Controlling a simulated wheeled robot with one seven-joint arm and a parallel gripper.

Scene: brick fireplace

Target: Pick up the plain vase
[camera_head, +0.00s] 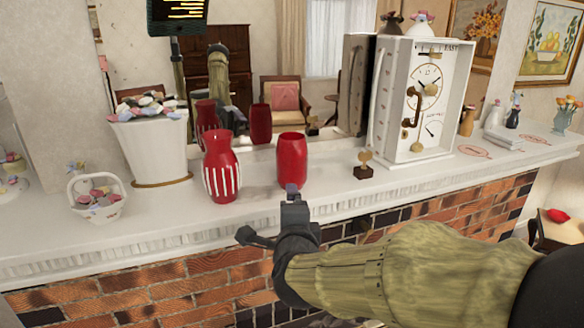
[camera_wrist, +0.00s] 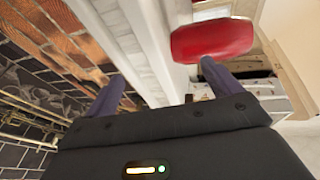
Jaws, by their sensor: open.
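The plain vase (camera_head: 291,162) is solid glossy red and stands upright on the white mantel, right of a red vase with white stripes (camera_head: 221,170). My gripper (camera_head: 268,212) is open and empty at the mantel's front edge, just below and in front of the plain vase. One finger overlaps the vase's base in the head view; I cannot tell whether they touch. In the wrist view, a red vase (camera_wrist: 212,40), seemingly the plain one, lies beyond the tip of the right finger, not between the fingers of my gripper (camera_wrist: 162,70).
The white mantel (camera_head: 335,190) overhangs a brick front. A small brass-coloured ornament (camera_head: 363,165) and a large white clock (camera_head: 420,100) stand to the right. A white pot (camera_head: 150,150) and a small basket (camera_head: 98,200) stand to the left. A mirror behind reflects the vases.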

